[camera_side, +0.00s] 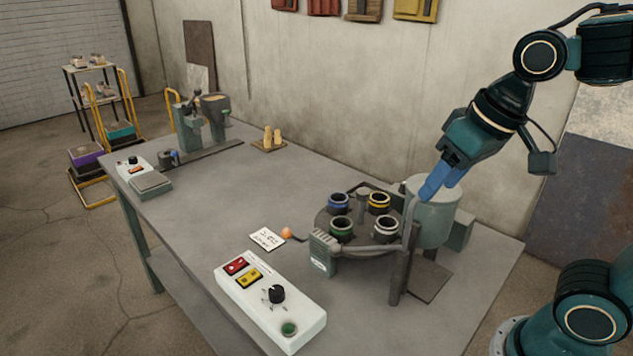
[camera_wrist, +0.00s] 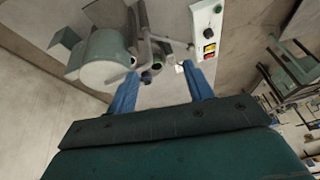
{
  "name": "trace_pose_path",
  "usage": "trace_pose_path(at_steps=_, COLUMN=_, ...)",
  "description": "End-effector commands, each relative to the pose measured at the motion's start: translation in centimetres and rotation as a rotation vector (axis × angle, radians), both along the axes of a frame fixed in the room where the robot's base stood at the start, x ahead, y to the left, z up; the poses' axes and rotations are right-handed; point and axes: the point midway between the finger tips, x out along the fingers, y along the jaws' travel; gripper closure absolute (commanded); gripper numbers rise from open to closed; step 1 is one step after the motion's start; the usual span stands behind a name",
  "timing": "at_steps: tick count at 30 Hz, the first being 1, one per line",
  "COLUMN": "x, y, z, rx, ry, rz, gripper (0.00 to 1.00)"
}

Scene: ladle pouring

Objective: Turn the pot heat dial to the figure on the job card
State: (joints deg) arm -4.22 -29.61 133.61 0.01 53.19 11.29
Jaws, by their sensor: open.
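The white control box (camera_side: 270,303) stands at the table's near edge in the side view, and it also shows in the wrist view (camera_wrist: 206,28). A black dial knob (camera_side: 277,293) with small marks around it sits on its top, among a red switch, a yellow switch and a green button. I cannot read the figures by the knob. The white job card (camera_side: 267,239) lies flat behind the box; its writing is too small to read. My gripper (camera_side: 440,184) has blue fingers, open and empty, up beside the grey-green pot (camera_side: 434,210), well away from the knob.
A round turntable with several ringed cups (camera_side: 342,229) stands between my gripper and the box, with a rail and post around it. An orange ball-ended handle (camera_side: 287,232) is next to the card. A second box (camera_side: 135,164) and scale stand far left.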

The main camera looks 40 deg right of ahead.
Motion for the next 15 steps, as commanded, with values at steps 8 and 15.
trace_pose_path(at_steps=8, x=5.4, y=2.4, z=0.0, rx=0.052, ry=0.097, rz=-0.098, gripper=0.48)
trace_pose_path(at_steps=15, x=9.9, y=5.1, z=-1.1, rx=0.081, ry=0.174, rz=-0.192, gripper=0.48)
